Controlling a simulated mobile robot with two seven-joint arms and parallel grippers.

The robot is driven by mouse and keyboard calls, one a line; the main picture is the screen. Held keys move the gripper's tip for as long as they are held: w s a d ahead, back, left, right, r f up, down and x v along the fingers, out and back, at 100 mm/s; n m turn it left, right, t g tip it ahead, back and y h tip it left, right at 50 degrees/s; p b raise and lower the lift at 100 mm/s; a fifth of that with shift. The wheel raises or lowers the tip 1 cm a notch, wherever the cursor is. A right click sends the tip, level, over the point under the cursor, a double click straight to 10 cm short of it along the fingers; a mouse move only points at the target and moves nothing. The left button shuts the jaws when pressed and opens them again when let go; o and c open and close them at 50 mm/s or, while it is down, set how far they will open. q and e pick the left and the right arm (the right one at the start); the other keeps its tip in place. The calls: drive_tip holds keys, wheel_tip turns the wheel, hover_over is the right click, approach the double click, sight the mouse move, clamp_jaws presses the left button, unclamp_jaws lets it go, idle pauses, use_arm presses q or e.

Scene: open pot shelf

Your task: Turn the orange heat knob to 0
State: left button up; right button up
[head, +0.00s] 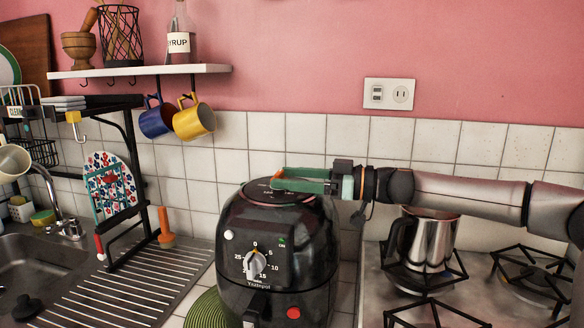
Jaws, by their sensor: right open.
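A black air fryer (310,238) stands on the counter at the lower middle of the head view. A small orange part, likely the orange heat knob (279,171), shows on its top by my fingertips; most of it is hidden, and its setting cannot be read. My right gripper (276,178) is open, its green fingers level over the fryer's top, at the orange part. I cannot tell whether they touch it. A grey front dial (256,264) has numbers around it, with 0 at the top. My left gripper is not in view.
A steel pot (432,240) stands on the stove at right, below my right arm. A white shelf (140,71) with hanging mugs (194,120) is above left. A sink (35,265), drainboard (160,280) and black rack (130,130) are at left.

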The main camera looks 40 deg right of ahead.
drive_tip(key=r, duration=0.3)
drive_tip(key=shift+s+a+r, duration=0.15)
drive_tip(key=shift+s+r, duration=0.05)
drive_tip(key=shift+r, duration=0.15)
drive_tip(key=s+a+r, duration=0.7)
drive_tip(key=s+r, duration=0.2)
drive_tip(key=s, duration=0.2)
drive_tip(key=shift+s+a+b, duration=0.15)
drive_tip(key=shift+a+b, duration=0.1)
drive_tip(key=shift+b, duration=0.1)
